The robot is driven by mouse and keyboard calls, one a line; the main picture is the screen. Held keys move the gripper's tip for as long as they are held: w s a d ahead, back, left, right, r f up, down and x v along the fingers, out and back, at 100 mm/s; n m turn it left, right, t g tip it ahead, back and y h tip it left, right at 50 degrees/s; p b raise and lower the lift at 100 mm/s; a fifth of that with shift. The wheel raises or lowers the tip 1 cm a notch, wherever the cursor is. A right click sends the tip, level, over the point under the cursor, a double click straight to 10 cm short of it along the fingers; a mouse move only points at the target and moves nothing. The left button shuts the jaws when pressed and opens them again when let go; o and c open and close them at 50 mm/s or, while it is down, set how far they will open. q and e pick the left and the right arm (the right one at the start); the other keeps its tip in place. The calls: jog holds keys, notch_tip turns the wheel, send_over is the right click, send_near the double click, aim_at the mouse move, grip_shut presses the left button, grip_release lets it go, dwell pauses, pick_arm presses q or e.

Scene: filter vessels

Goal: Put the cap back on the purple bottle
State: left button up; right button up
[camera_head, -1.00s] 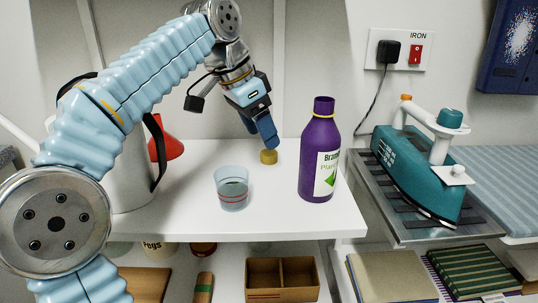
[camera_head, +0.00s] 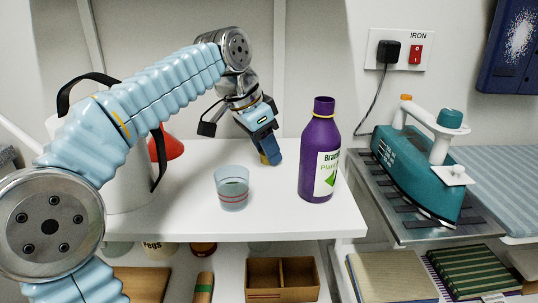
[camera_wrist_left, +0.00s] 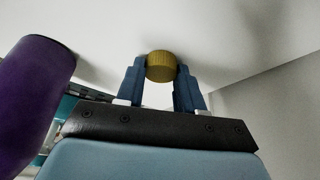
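The yellow cap (camera_wrist_left: 161,66) sits between the fingertips of my left gripper (camera_head: 271,158), left of the bottle. In the head view the fingers hide most of the cap. In the left wrist view a finger lies close on each side of it; I cannot tell whether they press on it. My right gripper is not in view.
A clear glass (camera_head: 231,188) with red lines stands at the front of the shelf (camera_head: 270,215). A white jug (camera_head: 128,180) and a red cone-shaped item (camera_head: 168,148) are at the left. A teal iron (camera_head: 415,165) rests on a rack at the right.

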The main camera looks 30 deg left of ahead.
pick_arm(q)
jog(key=c, duration=0.3)
jog(key=shift+s+d+r, duration=0.15)
jog(key=shift+r, duration=0.25)
notch_tip(320, 180, up, 6)
jog(key=shift+s+r, duration=0.1)
jog(key=shift+r, duration=0.1)
jog(key=s+d+b, duration=0.1)
jog(key=s+d, duration=0.2)
jog(key=s, duration=0.2)
jog(key=s+d+b, duration=0.1)
jog(key=s+d, duration=0.2)
jog(key=s, duration=0.3)
jog(key=s+d+b, duration=0.1)
jog(key=s+d, duration=0.3)
jog(key=s, duration=0.1)
jog(key=shift+s+d+f, duration=0.1)
jog(key=shift+s, duration=0.2)
